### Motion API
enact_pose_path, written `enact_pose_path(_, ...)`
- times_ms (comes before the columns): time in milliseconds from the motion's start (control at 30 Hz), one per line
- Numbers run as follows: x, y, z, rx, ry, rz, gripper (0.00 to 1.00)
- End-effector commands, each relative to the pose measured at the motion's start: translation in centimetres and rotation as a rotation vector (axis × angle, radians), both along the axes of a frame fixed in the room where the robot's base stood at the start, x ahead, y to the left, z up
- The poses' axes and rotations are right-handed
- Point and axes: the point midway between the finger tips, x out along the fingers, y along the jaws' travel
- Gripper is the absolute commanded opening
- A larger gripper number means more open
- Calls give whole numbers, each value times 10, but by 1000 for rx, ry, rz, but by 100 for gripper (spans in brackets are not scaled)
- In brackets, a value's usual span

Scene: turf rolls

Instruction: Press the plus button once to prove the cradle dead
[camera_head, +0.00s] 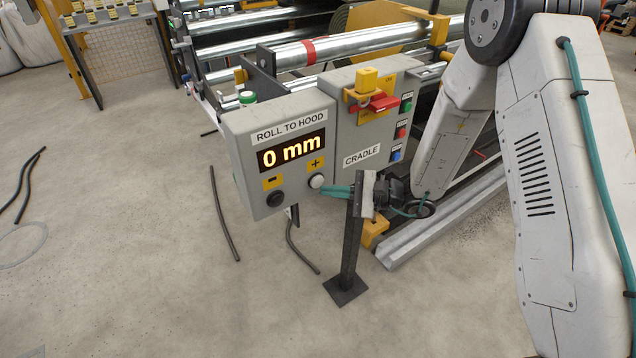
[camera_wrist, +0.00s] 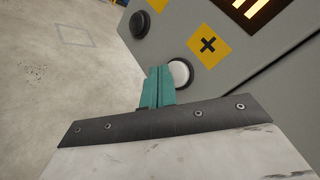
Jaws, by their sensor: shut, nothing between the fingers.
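The grey ROLL TO HOOD box (camera_head: 240,140) carries a lit display (camera_head: 291,154) reading 0 mm. Below it are a black minus button (camera_head: 275,198) and a white round plus button (camera_head: 316,181), under its yellow plus label (camera_head: 315,163). My gripper (camera_head: 324,189) has teal fingers, shut and empty, with the tips close to the plus button. In the wrist view the fingertips (camera_wrist: 160,72) lie just left of the white button (camera_wrist: 180,72) and partly cover its edge. I cannot tell whether they touch it. The black button (camera_wrist: 139,24) is farther up.
The CRADLE box (camera_head: 345,135) adjoins on the right, with a red handle (camera_head: 372,103), a yellow lock (camera_head: 367,79) and small coloured buttons. Steel rollers (camera_head: 310,52) lie behind. The floor at left is mostly clear, with loose black hoses.

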Motion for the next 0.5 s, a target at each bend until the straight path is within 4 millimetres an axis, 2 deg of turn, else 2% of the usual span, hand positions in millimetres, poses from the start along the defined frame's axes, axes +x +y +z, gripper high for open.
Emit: enact_pose_path(500, -37, -25, 0, 0, 1, -1, 0)
